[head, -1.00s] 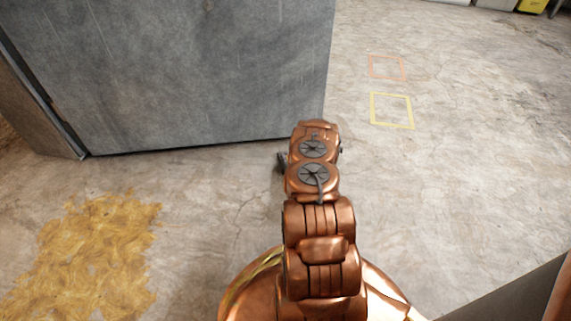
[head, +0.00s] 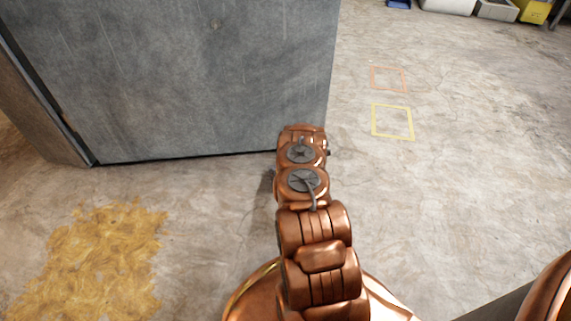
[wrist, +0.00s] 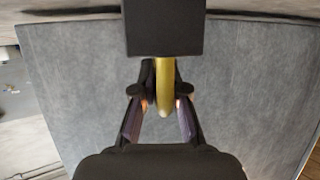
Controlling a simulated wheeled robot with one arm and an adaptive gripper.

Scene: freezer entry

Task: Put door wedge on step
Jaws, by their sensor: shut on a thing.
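In the wrist view my gripper (wrist: 160,106) has its two fingers on either side of a narrow yellow piece (wrist: 164,92), and it is shut on it. The piece looks like the door wedge, seen edge-on; a dark block above hides its upper part. Behind it is a large grey panel (wrist: 85,80), which also shows in the head view (head: 180,80), upright on the floor like a door. In the head view my arm hides the gripper and the wedge. I cannot make out a step in either view.
A yellow straw-like patch (head: 95,262) lies on the concrete floor at the lower left. An orange outline (head: 389,79) and a yellow outline (head: 392,122) mark the floor right of the panel. Bins, one yellow (head: 534,11), stand at the top right. The floor at right is mostly clear.

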